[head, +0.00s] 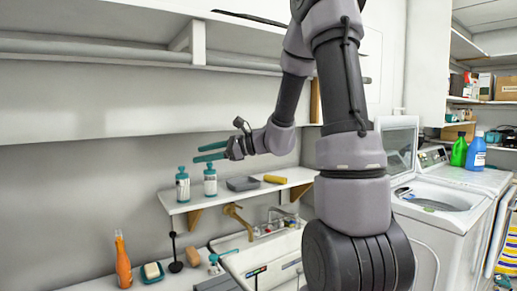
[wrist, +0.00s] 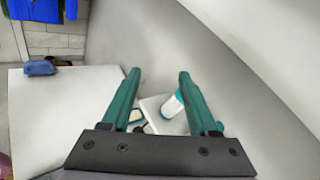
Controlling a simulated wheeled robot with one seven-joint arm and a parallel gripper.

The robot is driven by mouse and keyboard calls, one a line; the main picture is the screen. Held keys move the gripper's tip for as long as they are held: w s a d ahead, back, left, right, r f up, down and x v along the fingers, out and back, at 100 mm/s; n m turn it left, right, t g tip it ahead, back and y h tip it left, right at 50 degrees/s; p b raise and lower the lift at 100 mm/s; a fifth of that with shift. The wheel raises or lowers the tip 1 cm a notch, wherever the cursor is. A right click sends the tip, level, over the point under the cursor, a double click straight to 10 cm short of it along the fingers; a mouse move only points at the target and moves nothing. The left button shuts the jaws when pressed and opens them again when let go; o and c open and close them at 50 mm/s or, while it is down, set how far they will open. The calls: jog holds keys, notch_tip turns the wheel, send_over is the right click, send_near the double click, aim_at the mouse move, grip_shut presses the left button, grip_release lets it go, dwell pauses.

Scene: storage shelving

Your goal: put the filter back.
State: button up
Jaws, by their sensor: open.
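My gripper (head: 197,154) is open and empty, held out to the left above the small wall shelf (head: 226,195). Its two teal fingers (wrist: 158,74) are spread apart in the wrist view. Two white bottles with teal tops stand on the shelf below it, a left one (head: 183,184) and a right one (head: 210,180). A white and teal bottle (wrist: 172,105) shows between the fingers in the wrist view, below them. A dark grey flat item (head: 242,184) and a yellow item (head: 275,179) lie farther right on the shelf. I cannot tell which thing is the filter.
A white washer (head: 435,205) with its lid raised stands at the right. An orange bottle (head: 123,262) and a soap dish (head: 152,272) sit lower left, beside a sink with a brass tap (head: 238,215). A long upper shelf (head: 130,50) spans the wall above my gripper.

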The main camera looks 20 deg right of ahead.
jog(key=s+d+r+n+g+h, duration=0.1)
jog(key=s+n+g+h, duration=0.1)
jog(key=s+n+h, duration=0.5)
jog(key=s+d+r+n+g, duration=0.15)
jog(key=s+n, duration=0.35)
jog(key=s, duration=0.7)
jog(key=s+d+r+n+t+h, duration=0.2)
jog(key=s+d+n+t+h, duration=0.1)
jog(key=d, duration=0.4)
jog(key=shift+s+r+h, duration=0.35)
jog(key=shift+s+h, duration=0.3)
jog(key=shift+h, duration=0.15)
